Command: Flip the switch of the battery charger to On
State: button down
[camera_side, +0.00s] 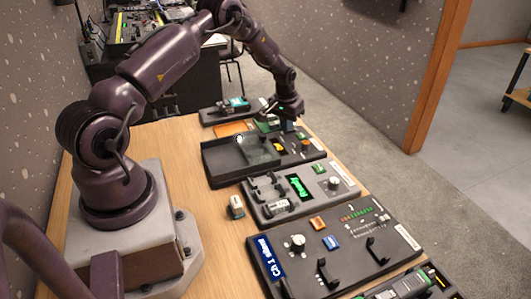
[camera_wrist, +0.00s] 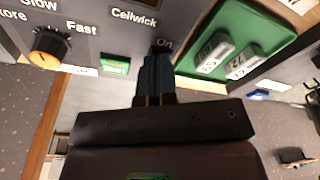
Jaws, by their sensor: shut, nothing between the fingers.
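The battery charger (camera_wrist: 95,25) is a grey panel marked "Cellwick" in the wrist view. It has an orange-and-black Slow/Fast knob (camera_wrist: 48,46), a small green panel (camera_wrist: 115,65) and a green bay (camera_wrist: 215,70) with two batteries. An "On" label shows just beyond my fingertips. My gripper (camera_wrist: 158,60) is shut and empty, its fingertips at the panel beside that label. The switch is mostly or wholly hidden behind the fingers, so its position and any contact cannot be told. In the side view my gripper (camera_side: 287,122) is low over the far end of the row.
A unit with a green "Ready" display (camera_side: 299,188) and a fader panel (camera_side: 340,215) follow nearer still.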

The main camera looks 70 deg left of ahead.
jog(key=shift+r, duration=3.5)
jog(key=shift+s+d+f+g+h, duration=0.15)
jog(key=shift+s+d+f+g, duration=0.2)
jog(key=shift+s, duration=0.3)
jog(key=shift+s+d+f+g+h, duration=0.15)
jog(key=shift+s+d+f, duration=0.25)
jog(key=shift+s, duration=0.2)
jog(key=s+d+r+m+t, duration=0.5)
jog(key=s+d+r+m, duration=0.1)
jog(key=s+d+r, duration=1.7)
jog(key=d+r, duration=0.3)
jog(key=shift+s+d+r, duration=0.2)
jog(key=shift+d+r, duration=0.1)
jog(key=shift+d, duration=0.05)
